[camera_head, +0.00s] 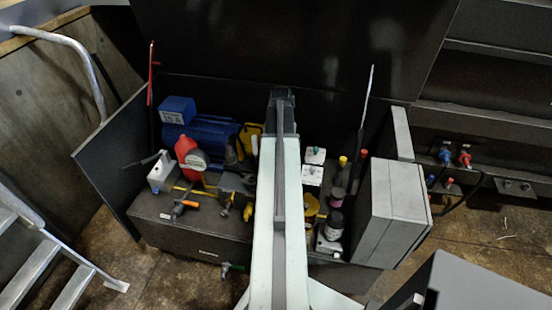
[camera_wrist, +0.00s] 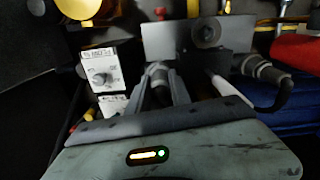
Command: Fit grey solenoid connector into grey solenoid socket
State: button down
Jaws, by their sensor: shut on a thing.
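My gripper (camera_wrist: 160,88) shows in the wrist view with its two grey fingers shut on a grey cylindrical piece (camera_wrist: 157,75), which looks like the grey solenoid connector. Its lower part is hidden between the fingers. Just beyond is a grey block with a flat plate (camera_wrist: 163,40) and a dark round face (camera_wrist: 207,34). A second grey cylindrical fitting (camera_wrist: 260,68) sticks out on its right, with a dark cable. I cannot tell for sure which part is the grey solenoid socket, or whether the held piece touches it. In the head view my arm hides the gripper.
A white box (camera_wrist: 103,67) with a knob stands left of the fingers in the wrist view. A red bottle (camera_head: 187,151) and blue motor (camera_head: 205,134) stand left of my arm in the head view. White units (camera_head: 313,175) and a grey cabinet (camera_head: 385,210) stand right.

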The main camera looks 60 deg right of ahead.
jog(key=d+r+m+p, duration=0.1)
jog(key=m, duration=0.1)
jog(key=d+r+m+p, duration=0.1)
jog(key=r+m, duration=0.1)
jog(key=d+r+m+p, duration=0.1)
jog(key=m, duration=0.1)
jog(key=shift+w+r+m, duration=0.15)
jog(key=shift+r+m, duration=0.1)
jog(key=shift+m, duration=0.15)
jog(key=shift+f, duration=0.1)
notch_tip(320, 180, down, 6)
jog(key=b, duration=0.5)
jog(key=shift+b, duration=0.4)
jog(key=shift+f+b, duration=1.5)
jog(key=shift+b, duration=0.2)
dwell(0.4)
jog(key=c, duration=1.1)
grip_release()
